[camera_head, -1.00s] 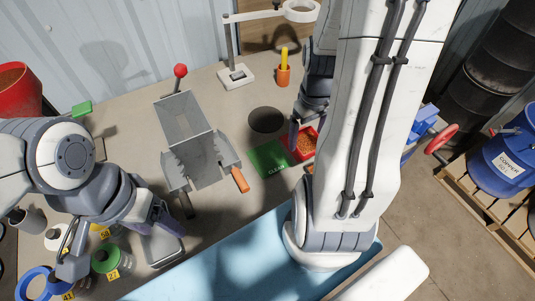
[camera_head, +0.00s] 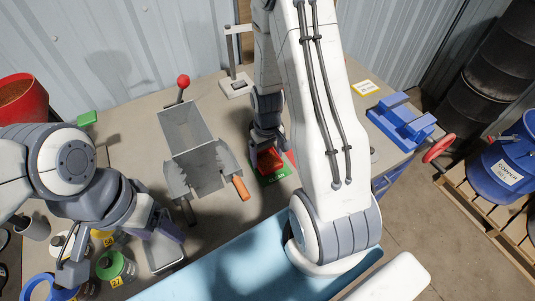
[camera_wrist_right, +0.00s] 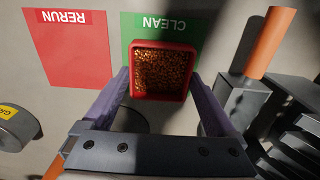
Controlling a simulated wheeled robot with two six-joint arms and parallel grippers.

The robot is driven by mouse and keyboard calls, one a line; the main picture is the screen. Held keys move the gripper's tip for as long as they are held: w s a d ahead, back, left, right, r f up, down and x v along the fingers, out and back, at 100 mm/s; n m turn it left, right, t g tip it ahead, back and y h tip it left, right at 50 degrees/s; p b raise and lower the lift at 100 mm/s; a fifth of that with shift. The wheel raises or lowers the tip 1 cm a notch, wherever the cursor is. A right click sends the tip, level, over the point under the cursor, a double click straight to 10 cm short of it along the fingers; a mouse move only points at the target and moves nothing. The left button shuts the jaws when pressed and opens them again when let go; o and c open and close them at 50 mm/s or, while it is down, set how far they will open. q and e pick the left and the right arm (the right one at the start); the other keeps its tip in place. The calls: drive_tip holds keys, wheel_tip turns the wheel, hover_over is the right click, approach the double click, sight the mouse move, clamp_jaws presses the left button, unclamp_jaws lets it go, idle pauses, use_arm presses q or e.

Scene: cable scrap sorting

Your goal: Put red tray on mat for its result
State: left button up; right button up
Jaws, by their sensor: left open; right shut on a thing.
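The red tray (camera_head: 270,160) holds copper-coloured granules, which show in the right wrist view (camera_wrist_right: 161,95). My right gripper (camera_wrist_right: 163,82) is shut on the tray by its two sides. The tray is over the lower part of the green mat marked CLEAN (camera_wrist_right: 165,25); I cannot tell whether it touches the mat. In the head view the green mat (camera_head: 277,178) is partly hidden by the tray and my right arm. The red mat marked RERUN (camera_wrist_right: 70,45) lies beside the green one. My left gripper (camera_head: 163,232) is open over the table's left side, away from the tray.
A grey metal machine with an orange handle (camera_head: 241,188) stands left of the mats. Jars with numbered tags (camera_head: 115,266) stand near my left gripper. A blue vise (camera_head: 402,122) is at the right table end. A lamp stand (camera_head: 236,85) is behind.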

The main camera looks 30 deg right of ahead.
sight(267, 161)
drive_tip(key=shift+f, duration=0.15)
drive_tip(key=o, duration=1.3)
wheel_tip(267, 161, up, 12)
drive_tip(key=s+a+r+n, duration=0.2)
drive_tip(key=a+r, duration=0.1)
drive_tip(key=a, duration=0.3)
drive_tip(key=s+a+r+n, duration=0.1)
drive_tip(key=s+a+r, duration=0.1)
drive_tip(key=a, duration=0.5)
drive_tip(key=s+a+r+n, duration=0.1)
drive_tip(key=s+a, duration=0.2)
drive_tip(key=s, duration=0.1)
drive_tip(key=s+a+r+n, duration=0.1)
drive_tip(key=s+a+n, duration=0.1)
drive_tip(key=s, duration=0.2)
drive_tip(key=s+a+r+n+y, duration=0.1)
drive_tip(key=s+a, duration=0.2)
drive_tip(key=s, duration=0.1)
drive_tip(key=shift+a+r+n+b, duration=0.3)
drive_tip(key=shift+n+b, duration=0.05)
drive_tip(key=shift+n, duration=0.05)
